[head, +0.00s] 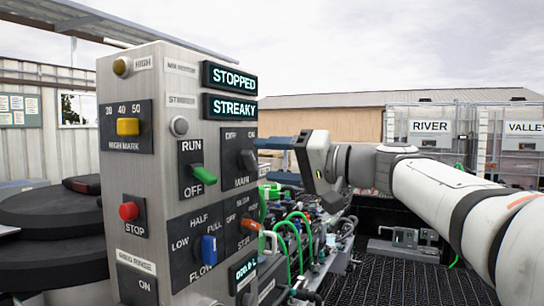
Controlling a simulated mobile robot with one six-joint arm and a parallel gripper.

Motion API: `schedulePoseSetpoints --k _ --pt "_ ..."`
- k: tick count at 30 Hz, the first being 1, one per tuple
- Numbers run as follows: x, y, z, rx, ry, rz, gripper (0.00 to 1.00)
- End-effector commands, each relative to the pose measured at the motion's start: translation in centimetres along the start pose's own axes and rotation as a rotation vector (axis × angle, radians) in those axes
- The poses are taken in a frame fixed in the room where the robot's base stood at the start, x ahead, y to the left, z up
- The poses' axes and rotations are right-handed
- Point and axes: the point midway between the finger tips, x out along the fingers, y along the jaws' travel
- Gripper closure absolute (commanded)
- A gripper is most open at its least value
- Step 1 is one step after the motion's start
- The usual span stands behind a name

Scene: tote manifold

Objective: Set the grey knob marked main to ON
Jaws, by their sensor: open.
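The grey knob marked main (247,161) is on a dark plate on the right-hand part of the control panel's front. OFF is printed at the plate's upper left and ON at its upper right. The knob's handle seems to lean toward the upper left, on the OFF side, but it is small in the picture. My gripper (270,146) is just right of the panel's edge, level with the knob, its bluish fingers pointing left toward the panel. It is open, with nothing seen in it. I cannot tell whether a finger touches the panel.
Close by on the panel (152,177) are a green RUN/OFF lever (203,174), an orange-handled knob (250,224), a blue FLOW knob (208,249) and a red STOP button (128,211). Displays (230,77) read STOPPED and STREAKY. Hoses and fittings (290,235) crowd below my gripper.

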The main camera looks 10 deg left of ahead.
Motion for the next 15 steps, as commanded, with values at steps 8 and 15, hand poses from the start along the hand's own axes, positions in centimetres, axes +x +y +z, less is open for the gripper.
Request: schedulePoseSetpoints --k 8,15 --pt "3.0 -0.1 0.0 0.001 -0.001 0.0 0.36" --pt "3.2 0.0 0.1 0.0 0.0 0.001 0.36"
